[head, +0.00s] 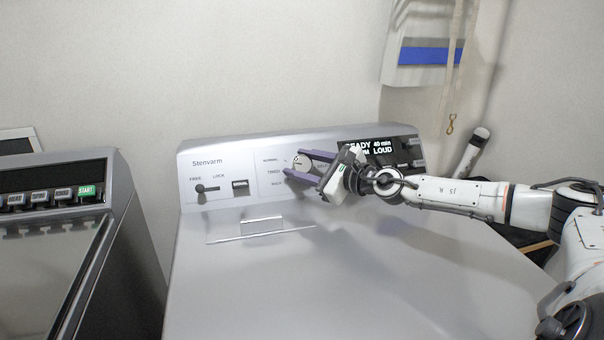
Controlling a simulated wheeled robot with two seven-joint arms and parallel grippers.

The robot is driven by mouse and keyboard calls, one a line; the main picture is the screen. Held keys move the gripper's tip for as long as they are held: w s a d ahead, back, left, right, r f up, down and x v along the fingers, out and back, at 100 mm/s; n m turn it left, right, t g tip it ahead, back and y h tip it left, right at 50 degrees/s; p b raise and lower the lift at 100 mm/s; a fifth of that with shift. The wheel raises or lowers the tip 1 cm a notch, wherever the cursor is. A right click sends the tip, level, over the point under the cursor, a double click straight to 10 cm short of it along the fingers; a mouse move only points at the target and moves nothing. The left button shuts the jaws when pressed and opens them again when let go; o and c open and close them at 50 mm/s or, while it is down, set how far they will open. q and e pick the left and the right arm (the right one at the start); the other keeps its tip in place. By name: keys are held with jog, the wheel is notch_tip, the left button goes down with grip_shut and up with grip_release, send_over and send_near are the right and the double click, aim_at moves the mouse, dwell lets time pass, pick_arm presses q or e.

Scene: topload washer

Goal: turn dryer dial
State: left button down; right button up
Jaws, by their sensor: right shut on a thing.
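The dryer dial (302,162) is a round, light knob on the upright control panel (225,171) of the silver dryer, among printed setting words. My right gripper (298,164) reaches in from the right with its two purple fingers, one above and one below the dial, and is shut on it. The fingers cover part of the dial and some of the lettering to its right. My left gripper is not in view.
A FREE/LOCK lever (207,188) sits on the panel's left and a lit display (377,147) on its right, partly behind my gripper. The dryer's broad top (260,285) is clear. A second machine (60,220) stands at the left.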

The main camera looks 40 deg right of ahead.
jog(key=shift+f+n+b, duration=0.3)
jog(key=shift+n+b, duration=0.2)
jog(key=shift+n+g+y+b, duration=0.3)
jog(key=shift+g+y+b, duration=0.1)
jog(key=shift+g+y, duration=0.1)
jog(key=shift+r+n+g+y+b, duration=0.2)
jog(key=shift+n+g+y+b, duration=0.15)
jog(key=shift+n+b, duration=0.45)
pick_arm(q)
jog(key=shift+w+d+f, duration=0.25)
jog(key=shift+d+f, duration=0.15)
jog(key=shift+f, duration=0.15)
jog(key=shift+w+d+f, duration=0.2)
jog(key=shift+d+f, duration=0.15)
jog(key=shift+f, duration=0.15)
pick_arm(e)
jog(key=shift+n, duration=0.3)
jog(key=shift+g, duration=0.25)
jog(key=shift+r, duration=0.1)
jog(key=o, duration=1.1)
jog(key=shift+a+y, duration=0.1)
jog(key=shift+y, duration=0.15)
jog(key=shift+c, duration=0.2)
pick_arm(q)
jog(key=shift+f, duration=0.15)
